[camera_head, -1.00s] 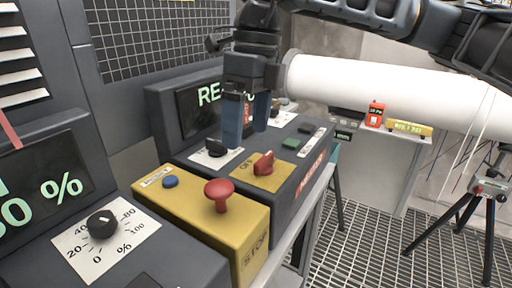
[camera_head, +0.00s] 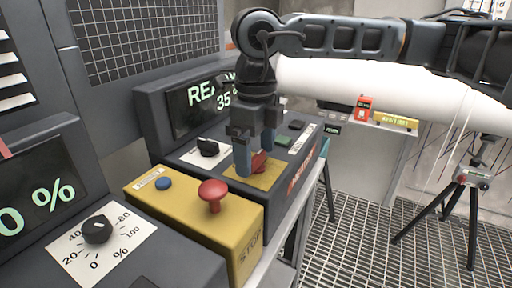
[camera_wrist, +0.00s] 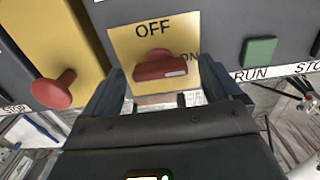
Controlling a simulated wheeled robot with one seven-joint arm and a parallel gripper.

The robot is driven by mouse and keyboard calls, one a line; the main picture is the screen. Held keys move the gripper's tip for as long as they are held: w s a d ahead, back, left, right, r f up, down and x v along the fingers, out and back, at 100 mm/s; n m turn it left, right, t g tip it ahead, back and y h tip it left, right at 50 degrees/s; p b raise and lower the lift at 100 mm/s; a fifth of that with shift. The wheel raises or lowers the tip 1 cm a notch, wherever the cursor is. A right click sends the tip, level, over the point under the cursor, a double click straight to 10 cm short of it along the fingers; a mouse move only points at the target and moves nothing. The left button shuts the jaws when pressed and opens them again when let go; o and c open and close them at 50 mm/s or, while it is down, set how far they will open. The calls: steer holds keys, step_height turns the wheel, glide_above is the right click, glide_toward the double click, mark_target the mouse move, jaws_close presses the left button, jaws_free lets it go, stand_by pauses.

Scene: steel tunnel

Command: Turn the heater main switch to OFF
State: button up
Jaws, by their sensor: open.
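The heater main switch is a red rotary knob (camera_head: 259,162) on a yellow plate (camera_head: 267,181) on the dark heater console. In the wrist view the red knob (camera_wrist: 160,68) lies crosswise, its white mark towards the "ON" label at right; "OFF" is printed above it. My gripper (camera_head: 257,160) points down at the knob, with blue fingers on either side of it. In the wrist view the open fingers of my gripper (camera_wrist: 157,85) flank the knob, with a visible gap on each side. The fingers partly hide the knob in the head view.
A yellow box with a red mushroom button (camera_head: 212,194) stands close in front. A black dial (camera_head: 208,147), a green button (camera_head: 283,141) and a screen (camera_head: 205,108) are on the same console. A white pipe (camera_head: 350,85) runs behind my arm. A tripod (camera_head: 465,190) stands at right.

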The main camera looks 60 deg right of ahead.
steer(key=c, duration=1.1)
steer(key=shift+o, duration=0.2)
